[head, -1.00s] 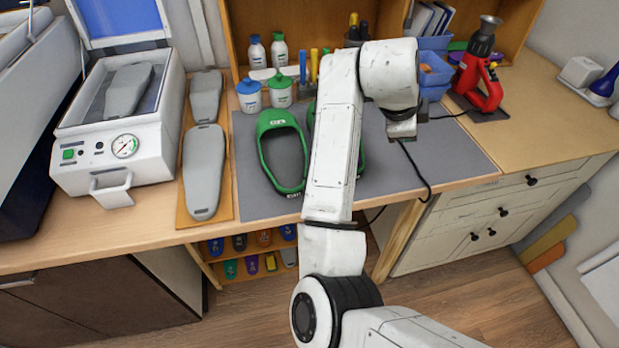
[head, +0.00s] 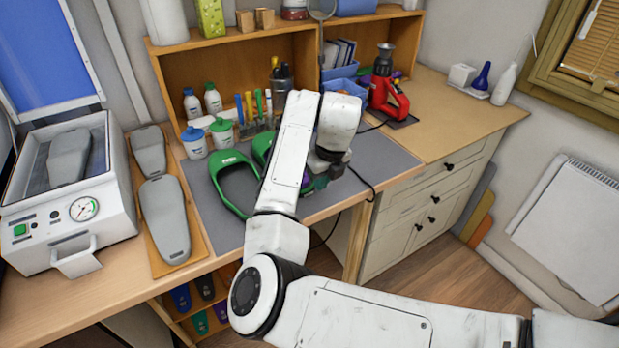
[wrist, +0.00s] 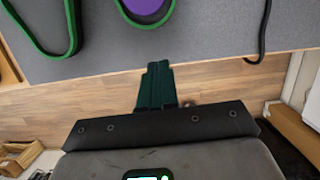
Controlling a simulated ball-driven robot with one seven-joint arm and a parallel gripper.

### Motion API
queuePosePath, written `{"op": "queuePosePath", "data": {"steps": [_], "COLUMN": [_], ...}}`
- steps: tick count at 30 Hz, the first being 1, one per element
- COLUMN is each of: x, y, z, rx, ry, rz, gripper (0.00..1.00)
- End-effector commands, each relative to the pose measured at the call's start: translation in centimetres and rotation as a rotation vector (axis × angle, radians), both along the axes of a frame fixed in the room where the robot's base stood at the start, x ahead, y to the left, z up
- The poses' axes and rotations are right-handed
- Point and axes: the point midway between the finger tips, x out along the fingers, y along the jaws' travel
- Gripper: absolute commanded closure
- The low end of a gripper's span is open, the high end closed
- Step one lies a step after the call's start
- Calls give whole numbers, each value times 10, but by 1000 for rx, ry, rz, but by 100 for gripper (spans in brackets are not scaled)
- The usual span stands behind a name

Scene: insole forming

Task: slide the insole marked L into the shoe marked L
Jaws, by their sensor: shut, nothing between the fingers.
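A green shoe (head: 228,160) lies on the grey mat, left of my arm in the head view. Part of it shows at upper left in the wrist view (wrist: 72,38). A second green shoe (head: 262,148) is mostly hidden behind my arm. In the wrist view a green rim (wrist: 125,14) at top centre surrounds a purple insole (wrist: 146,5), which looks to lie inside that shoe. I cannot read an L on either. My gripper (wrist: 155,70) is shut and empty, over the table's front edge, just short of the purple insole. In the head view it (head: 322,180) shows partly.
Grey foot forms (head: 165,215) lie on a wooden board at left, beside a white press (head: 70,240). Bottles, pots and a tool holder stand behind the mat. A red tool (head: 388,98) and a black cable (head: 362,182) are at right.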

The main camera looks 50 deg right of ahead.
Motion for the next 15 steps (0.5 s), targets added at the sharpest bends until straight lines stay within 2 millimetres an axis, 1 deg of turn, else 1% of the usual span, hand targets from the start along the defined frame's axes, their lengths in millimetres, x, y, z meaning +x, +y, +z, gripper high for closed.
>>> {"op": "queuePosePath", "data": {"steps": [1,5,9,15], "x": [1,7,26,42], "y": [-1,-2,-7,-11], "z": [-10,-35,-34,-35], "rx": [1,0,1,-1], "ry": [5,5,1,0], "rz": [2,2,1,1], "gripper": [100,100,100,100]}}
